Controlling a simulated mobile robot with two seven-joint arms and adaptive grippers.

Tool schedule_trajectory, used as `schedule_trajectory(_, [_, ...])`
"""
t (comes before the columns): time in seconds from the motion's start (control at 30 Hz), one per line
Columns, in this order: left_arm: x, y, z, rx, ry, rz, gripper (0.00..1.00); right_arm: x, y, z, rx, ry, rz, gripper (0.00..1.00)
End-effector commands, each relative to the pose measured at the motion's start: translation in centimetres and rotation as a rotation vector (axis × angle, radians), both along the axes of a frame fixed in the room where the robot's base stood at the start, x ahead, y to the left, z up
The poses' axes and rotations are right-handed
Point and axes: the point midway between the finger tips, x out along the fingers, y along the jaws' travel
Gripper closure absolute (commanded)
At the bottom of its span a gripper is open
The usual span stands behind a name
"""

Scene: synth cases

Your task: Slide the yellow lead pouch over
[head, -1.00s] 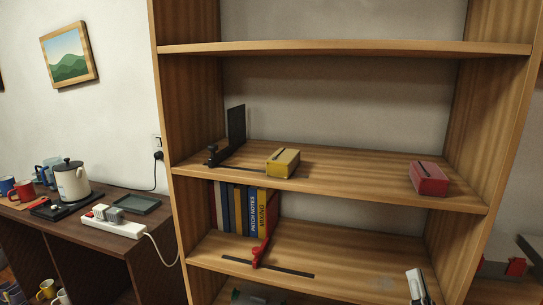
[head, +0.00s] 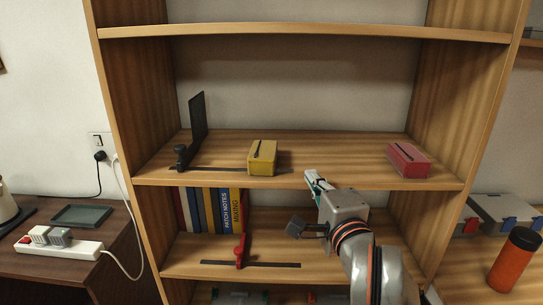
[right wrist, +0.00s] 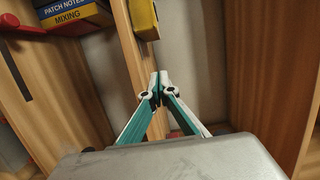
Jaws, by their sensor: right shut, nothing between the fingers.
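The yellow lead pouch (head: 262,158) is a boxy yellow case with a dark strip on top. It sits on the middle shelf (head: 340,160), left of its centre, and part of it shows at the top of the right wrist view (right wrist: 145,18). My right gripper (head: 312,176) is shut and empty, in front of the middle shelf's front edge, to the right of the pouch and apart from it. Its closed fingertips also show in the right wrist view (right wrist: 159,76). My left gripper is not in view.
A black bookend (head: 196,120) stands on the middle shelf left of the pouch. A red case (head: 408,160) sits at that shelf's right end, with clear board between it and the pouch. Books (head: 224,210) and a red-handled divider (head: 240,250) are on the shelf below.

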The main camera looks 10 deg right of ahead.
Motion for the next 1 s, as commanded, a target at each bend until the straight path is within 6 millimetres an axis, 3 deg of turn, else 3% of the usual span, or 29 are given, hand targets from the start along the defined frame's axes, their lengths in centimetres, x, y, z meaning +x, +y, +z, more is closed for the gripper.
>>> schedule_trajectory(0.17, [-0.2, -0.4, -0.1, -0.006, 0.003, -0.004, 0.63, 1.8, -0.1, 0.0, 0.002, 0.002, 0.0, 1.0])
schedule_trajectory(0.6, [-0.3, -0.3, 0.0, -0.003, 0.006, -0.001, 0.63, 10.2, -0.5, 0.0, 0.005, 0.002, -0.001, 1.0])
schedule_trajectory(0.8, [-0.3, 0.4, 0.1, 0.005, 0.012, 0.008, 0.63, 10.7, 2.2, 0.0, 0.006, 0.003, 0.001, 1.0])
schedule_trajectory(1.0, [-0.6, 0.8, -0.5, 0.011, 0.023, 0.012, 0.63, 11.0, 3.2, 0.0, 0.003, 0.001, 0.0, 1.0])
